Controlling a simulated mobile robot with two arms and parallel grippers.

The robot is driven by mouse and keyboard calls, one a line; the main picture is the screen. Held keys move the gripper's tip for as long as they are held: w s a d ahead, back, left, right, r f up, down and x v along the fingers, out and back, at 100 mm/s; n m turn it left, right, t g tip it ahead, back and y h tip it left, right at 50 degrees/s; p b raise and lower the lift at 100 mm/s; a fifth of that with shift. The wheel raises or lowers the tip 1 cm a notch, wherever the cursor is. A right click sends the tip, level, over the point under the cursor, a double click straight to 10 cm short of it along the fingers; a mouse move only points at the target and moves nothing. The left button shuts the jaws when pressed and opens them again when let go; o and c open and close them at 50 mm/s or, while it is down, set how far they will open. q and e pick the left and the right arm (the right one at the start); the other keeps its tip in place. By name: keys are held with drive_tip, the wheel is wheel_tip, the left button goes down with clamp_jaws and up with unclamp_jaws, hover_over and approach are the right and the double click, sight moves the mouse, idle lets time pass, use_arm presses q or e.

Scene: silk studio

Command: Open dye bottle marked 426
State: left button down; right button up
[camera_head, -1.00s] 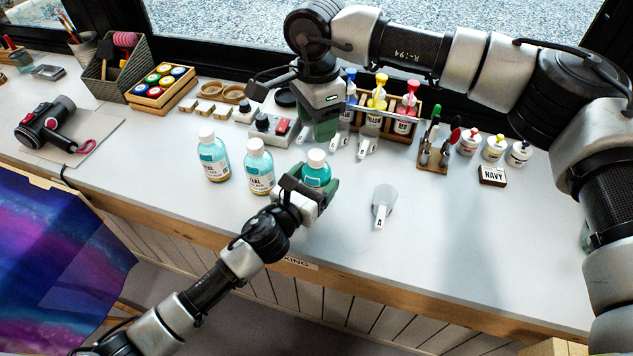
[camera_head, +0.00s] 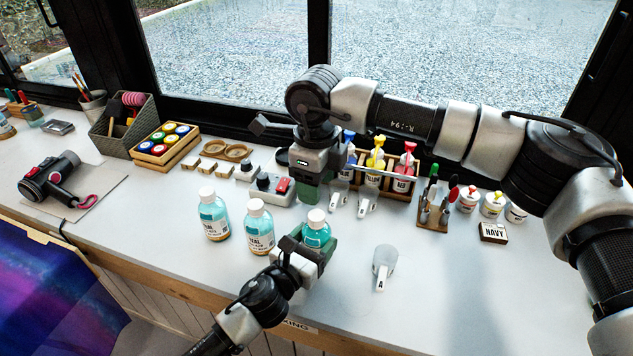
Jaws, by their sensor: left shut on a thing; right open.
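Three teal dye bottles with white caps stand in a row on the white bench: the left bottle (camera_head: 211,217), the middle bottle (camera_head: 258,236) and the right bottle (camera_head: 316,236). All caps are on. The labels seem to read "TEAL"; I cannot read 426 on any of them. My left gripper (camera_head: 308,247) is shut on the right bottle, low on its body, hiding its lower part. My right gripper (camera_head: 318,192) is open, pointing down, behind and above that bottle's cap, apart from it as far as I can tell.
A small device with a red switch (camera_head: 282,187) sits behind the bottles. A rack of colored dye bottles (camera_head: 402,172), a tool stand (camera_head: 434,212) and a "NAVY" block (camera_head: 493,232) stand to the right. A clear scoop marked A (camera_head: 384,261) lies right of the held bottle, with free bench beyond.

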sight(316, 215)
drive_tip(key=m, duration=0.6)
drive_tip(key=shift+m, duration=0.3)
drive_tip(key=m, duration=0.3)
drive_tip(key=shift+m, duration=0.4)
drive_tip(key=m, duration=0.5)
drive_tip(key=shift+m, duration=0.4)
drive_tip(key=m, duration=0.4)
drive_tip(key=shift+m, duration=0.4)
drive_tip(key=shift+f, duration=4)
